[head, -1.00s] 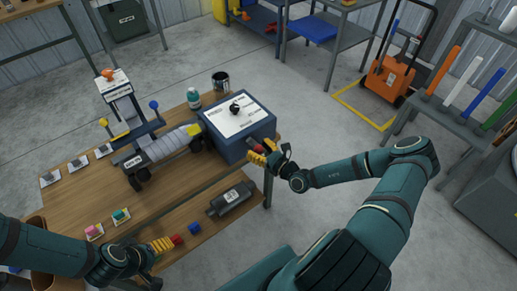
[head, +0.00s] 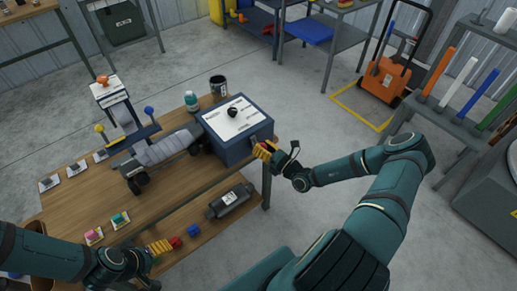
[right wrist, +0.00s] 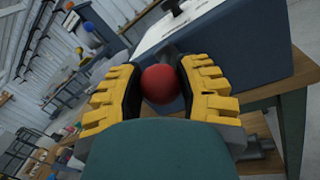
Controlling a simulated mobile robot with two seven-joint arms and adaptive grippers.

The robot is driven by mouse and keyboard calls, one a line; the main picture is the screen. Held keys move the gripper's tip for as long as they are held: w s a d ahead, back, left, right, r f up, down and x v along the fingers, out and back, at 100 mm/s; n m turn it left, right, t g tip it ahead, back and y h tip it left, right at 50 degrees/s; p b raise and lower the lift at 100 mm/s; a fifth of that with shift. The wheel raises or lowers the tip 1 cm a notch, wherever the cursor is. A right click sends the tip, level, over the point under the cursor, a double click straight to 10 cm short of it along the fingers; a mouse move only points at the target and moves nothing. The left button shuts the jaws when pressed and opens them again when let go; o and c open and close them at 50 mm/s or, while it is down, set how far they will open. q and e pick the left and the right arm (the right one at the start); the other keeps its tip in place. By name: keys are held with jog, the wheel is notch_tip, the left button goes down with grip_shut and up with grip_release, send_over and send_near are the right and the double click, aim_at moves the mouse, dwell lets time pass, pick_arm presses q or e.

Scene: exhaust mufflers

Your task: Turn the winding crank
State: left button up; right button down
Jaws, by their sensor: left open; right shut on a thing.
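The winding machine is a blue-grey box (head: 245,143) with a white top panel and black knob, at the right end of the wooden table. A grey roll (head: 166,150) extends from it to the left. The crank's red ball knob (right wrist: 161,84) lies between the yellow finger pads of my right gripper (right wrist: 160,88), which is shut on it. In the head view this gripper (head: 264,150) is beside the box's right front face and hides most of the crank. My left gripper (head: 158,262) is open and empty at the table's front left, near small blocks.
A dark muffler (head: 230,201) lies on the lower wooden surface at the front. A bottle (head: 191,100) and a dark can (head: 218,85) stand behind the machine.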

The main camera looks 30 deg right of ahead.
jog(key=d+f+m+h+b, duration=0.2)
jog(key=d+f+m, duration=0.1)
jog(key=m, duration=0.7)
jog(key=d+f+m+t+h+b, duration=0.1)
jog(key=d+f+m+b, duration=0.1)
jog(key=m, duration=0.8)
jog(key=shift+w+d+f+h+b, duration=0.3)
jog(key=shift+d+f+h, duration=0.15)
jog(key=shift+d, duration=0.95)
jog(key=shift+f, duration=0.1)
jog(key=c, duration=0.5)
grip_release()
jog(key=shift+s, duration=0.1)
jog(key=s, duration=0.4)
jog(key=s+f, duration=0.1)
jog(key=s, duration=0.6)
jog(key=shift+s+d+f, duration=0.1)
jog(key=shift+s+f, duration=0.25)
jog(key=shift+f, duration=0.05)
